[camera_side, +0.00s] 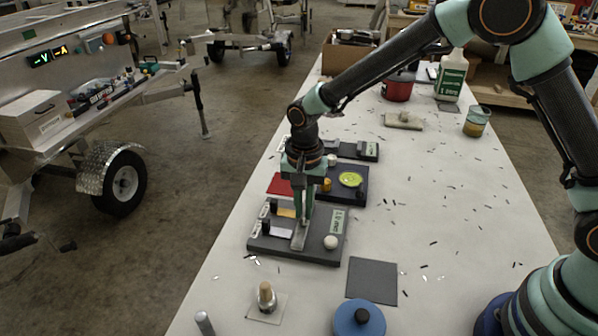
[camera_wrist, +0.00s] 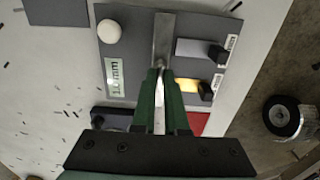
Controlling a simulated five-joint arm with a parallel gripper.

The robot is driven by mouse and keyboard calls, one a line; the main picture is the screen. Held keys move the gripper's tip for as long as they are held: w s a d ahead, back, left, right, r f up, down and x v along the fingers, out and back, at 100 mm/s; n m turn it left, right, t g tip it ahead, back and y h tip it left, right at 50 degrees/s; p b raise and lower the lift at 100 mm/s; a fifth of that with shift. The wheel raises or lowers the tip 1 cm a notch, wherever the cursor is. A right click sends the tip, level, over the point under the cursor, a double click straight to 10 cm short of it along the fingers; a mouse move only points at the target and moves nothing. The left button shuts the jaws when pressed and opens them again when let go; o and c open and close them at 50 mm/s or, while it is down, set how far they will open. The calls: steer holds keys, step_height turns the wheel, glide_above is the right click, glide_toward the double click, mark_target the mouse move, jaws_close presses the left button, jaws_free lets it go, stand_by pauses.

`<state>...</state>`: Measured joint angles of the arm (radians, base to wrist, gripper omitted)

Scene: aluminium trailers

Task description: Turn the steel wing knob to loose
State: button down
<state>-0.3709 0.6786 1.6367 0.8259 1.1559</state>
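The steel wing knob (camera_side: 299,238) is a flat, narrow metal bar on a dark grey panel (camera_side: 325,254). It also shows in the wrist view (camera_wrist: 164,38), running away from my fingertips towards the top edge. My gripper (camera_side: 302,221) points down at the knob from above, with its green fingers close together near the bar's far part. In the wrist view my gripper (camera_wrist: 160,72) has a narrow gap between its fingers, with bright metal in it. The fingers hide part of the bar, and I cannot tell whether they press on it.
The panel carries a white ball (camera_side: 330,242), a green-lettered label (camera_side: 337,222) and small black parts beside a pale strip (camera_wrist: 198,50) and a yellow strip (camera_wrist: 187,85). Another dark panel with a yellow-green disc (camera_side: 351,179) lies behind. A blue round object (camera_side: 359,319) stands in front.

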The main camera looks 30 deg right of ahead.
steer(key=shift+n, duration=0.4)
steer(key=n, duration=1.2)
steer(key=shift+n, duration=0.4)
steer(key=n, duration=0.4)
steer(key=shift+r+n, duration=0.1)
steer(key=shift+n, duration=0.2)
steer(key=c, duration=0.9)
jaws_free()
steer(key=shift+c, duration=0.2)
